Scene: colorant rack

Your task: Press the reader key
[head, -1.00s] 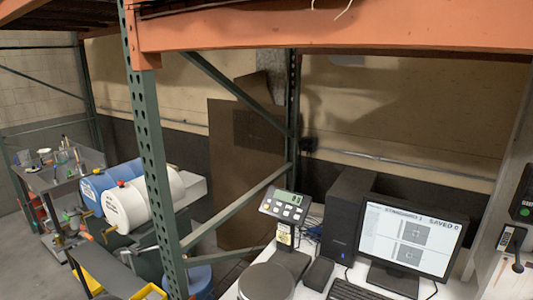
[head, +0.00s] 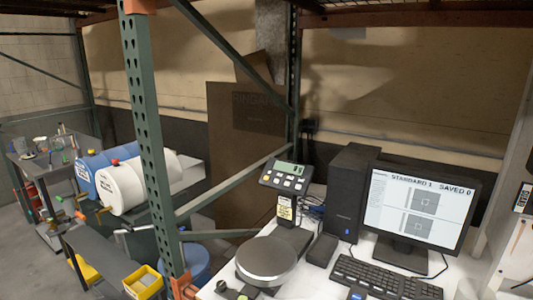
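No part is clearly marked as the reader key. A monitor (head: 418,215) on the white bench reads "STANDARD 1" and "SAVED 0", with two grey square patterns below. A black keyboard (head: 385,280) lies in front of it. A small blue-topped item (head: 357,294) is cut off by the bottom edge; I cannot tell what it is. A scale display with several buttons (head: 287,177) stands on a post behind a round scale pan (head: 266,259). Neither of my grippers shows.
A green rack post (head: 146,140) stands left of the bench. Blue (head: 95,175) and white (head: 135,188) drums lie beyond it, with a yellow bin (head: 143,283) lower down. A white panel is at the right.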

